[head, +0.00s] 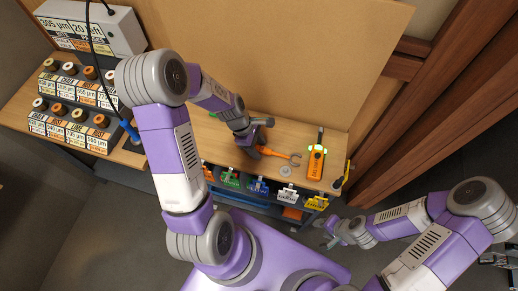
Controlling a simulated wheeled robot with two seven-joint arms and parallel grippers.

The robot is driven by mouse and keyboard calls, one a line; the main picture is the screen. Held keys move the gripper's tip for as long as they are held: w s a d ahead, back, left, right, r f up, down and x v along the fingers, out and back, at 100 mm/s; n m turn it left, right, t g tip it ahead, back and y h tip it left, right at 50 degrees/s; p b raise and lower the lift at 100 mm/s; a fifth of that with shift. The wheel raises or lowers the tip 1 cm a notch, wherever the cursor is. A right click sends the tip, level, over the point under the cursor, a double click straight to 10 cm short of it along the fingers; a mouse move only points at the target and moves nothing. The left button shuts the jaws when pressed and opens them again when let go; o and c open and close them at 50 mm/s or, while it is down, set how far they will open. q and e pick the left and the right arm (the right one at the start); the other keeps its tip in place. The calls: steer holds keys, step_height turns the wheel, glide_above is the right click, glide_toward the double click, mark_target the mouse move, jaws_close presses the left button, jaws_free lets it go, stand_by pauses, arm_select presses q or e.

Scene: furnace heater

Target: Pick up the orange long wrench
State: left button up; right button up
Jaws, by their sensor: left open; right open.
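The orange long wrench (274,153) lies on the wooden bench top, its open jaw end pointing right. Its left end is hidden by my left gripper. My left gripper (259,142) is over the bench at the wrench's left end, its fingers apart. I cannot tell whether the fingers touch the wrench or are just above it. My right gripper (327,234) is low at the right, in front of the bench and away from the wrench; its fingers are small in view.
Spool racks (72,127) and a white box (92,27) stand left. A tan board (270,55) rises behind.

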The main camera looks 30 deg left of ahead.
arm_select(q)
jaws_close()
stand_by(0.4)
